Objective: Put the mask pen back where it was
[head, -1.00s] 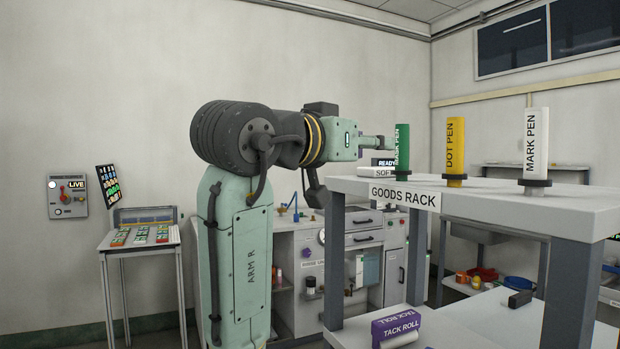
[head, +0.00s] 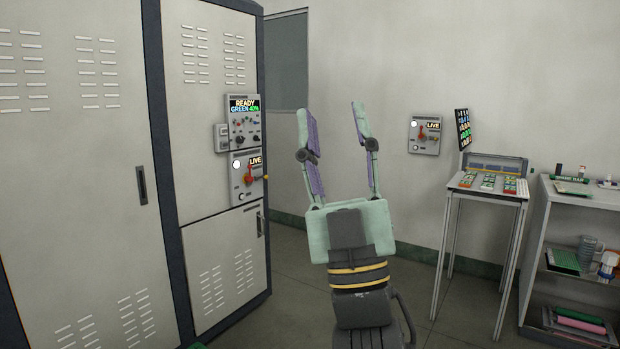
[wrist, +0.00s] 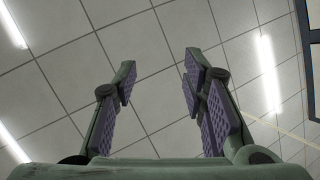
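My gripper (head: 331,112) points upward in the middle of the head view, its two fingers spread wide. In the wrist view my gripper (wrist: 160,68) is also open, with nothing between its purple pads and only ceiling tiles and lights beyond. The mask pen is not visible in either current view. The goods rack is also out of view.
A tall grey cabinet (head: 85,170) with a READY panel (head: 244,119) stands at left. At right are a wall switch box (head: 424,134), a sloped console table (head: 488,184) and a shelf unit (head: 594,208) with small items. The floor between is clear.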

